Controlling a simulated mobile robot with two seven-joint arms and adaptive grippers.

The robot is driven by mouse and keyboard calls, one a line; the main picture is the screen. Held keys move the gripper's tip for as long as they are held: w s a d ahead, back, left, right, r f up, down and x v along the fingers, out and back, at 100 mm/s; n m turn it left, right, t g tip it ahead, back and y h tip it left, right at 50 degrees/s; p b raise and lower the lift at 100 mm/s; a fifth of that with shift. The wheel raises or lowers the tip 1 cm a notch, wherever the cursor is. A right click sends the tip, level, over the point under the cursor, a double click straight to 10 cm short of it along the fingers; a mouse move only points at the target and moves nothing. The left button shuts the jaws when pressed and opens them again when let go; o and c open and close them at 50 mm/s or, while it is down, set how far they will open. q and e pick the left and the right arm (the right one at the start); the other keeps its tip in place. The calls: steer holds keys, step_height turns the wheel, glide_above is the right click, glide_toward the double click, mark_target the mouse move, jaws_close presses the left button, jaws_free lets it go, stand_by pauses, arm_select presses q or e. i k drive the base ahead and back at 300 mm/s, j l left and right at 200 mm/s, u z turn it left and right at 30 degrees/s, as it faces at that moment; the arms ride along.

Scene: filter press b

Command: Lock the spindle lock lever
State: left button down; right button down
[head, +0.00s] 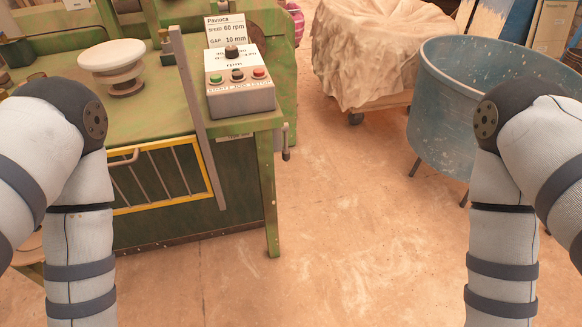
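A green machine (60,47) stands at the left of the head view. A small metal lever (285,142) with a dark knob hangs on its right side. A long grey bar (198,115) stands tilted against its front. I cannot tell for sure which of these, if either, is the spindle lock lever. Both my arms reach down past the bottom edge of the view, and neither gripper shows. My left arm covers part of the machine's left front.
A grey control box (240,98) with buttons and a sign (226,31) sits on the machine. A yellow-framed guard (163,206) is below. A blue tub (440,110) and a covered cart (372,55) stand right. The middle floor is clear.

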mark_target(286, 153)
steer(key=k, duration=0.1)
steer(key=i+l, duration=0.85)
steer(key=i, duration=0.2)
steer(key=i+j, duration=0.45)
